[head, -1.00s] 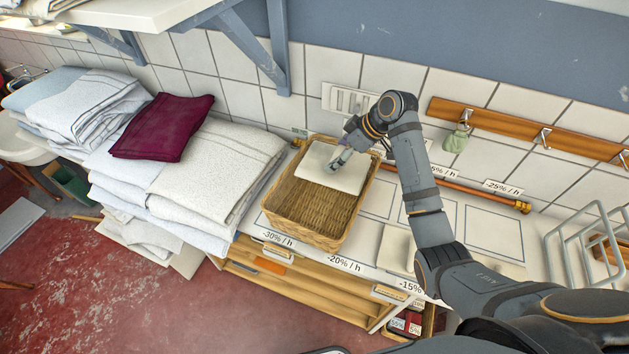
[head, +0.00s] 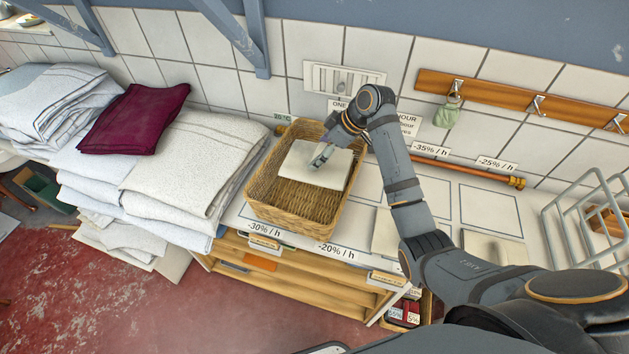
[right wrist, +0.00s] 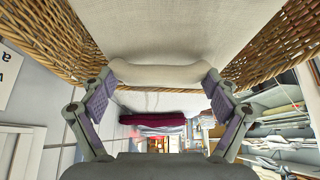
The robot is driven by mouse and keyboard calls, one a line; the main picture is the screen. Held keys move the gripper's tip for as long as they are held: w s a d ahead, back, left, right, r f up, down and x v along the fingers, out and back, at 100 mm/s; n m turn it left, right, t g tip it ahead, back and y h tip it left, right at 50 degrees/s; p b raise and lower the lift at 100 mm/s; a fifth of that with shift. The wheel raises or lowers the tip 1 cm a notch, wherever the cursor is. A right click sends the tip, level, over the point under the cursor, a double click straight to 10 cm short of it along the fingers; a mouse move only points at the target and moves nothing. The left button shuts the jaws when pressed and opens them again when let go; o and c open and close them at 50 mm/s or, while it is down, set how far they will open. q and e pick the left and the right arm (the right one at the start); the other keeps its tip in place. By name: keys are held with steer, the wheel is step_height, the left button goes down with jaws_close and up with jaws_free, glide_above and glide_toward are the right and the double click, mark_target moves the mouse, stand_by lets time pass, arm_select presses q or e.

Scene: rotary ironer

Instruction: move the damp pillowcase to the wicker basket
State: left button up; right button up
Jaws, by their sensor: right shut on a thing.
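The pillowcase, a cream folded cloth (head: 312,168), is inside the rim of the wicker basket (head: 285,205), over its back part. My right gripper (head: 322,155) is shut on the cloth's edge. In the right wrist view the cloth (right wrist: 160,35) is pinched between both fingertips (right wrist: 160,76), with woven basket wall (right wrist: 55,35) on either side. I cannot tell if the cloth touches the basket floor. The front of the basket floor is bare. My left gripper is not in view.
The basket stands on a counter with outlined, labelled spaces. Other cream cloths lie to its right (head: 495,248). White linen stacks (head: 180,165) with a maroon cloth (head: 135,120) stand close on the left. A wire rack (head: 590,225) is at far right.

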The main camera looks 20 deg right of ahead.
steer(key=shift+r, duration=0.1)
steer(key=o, duration=1)
steer(key=v, duration=1.2)
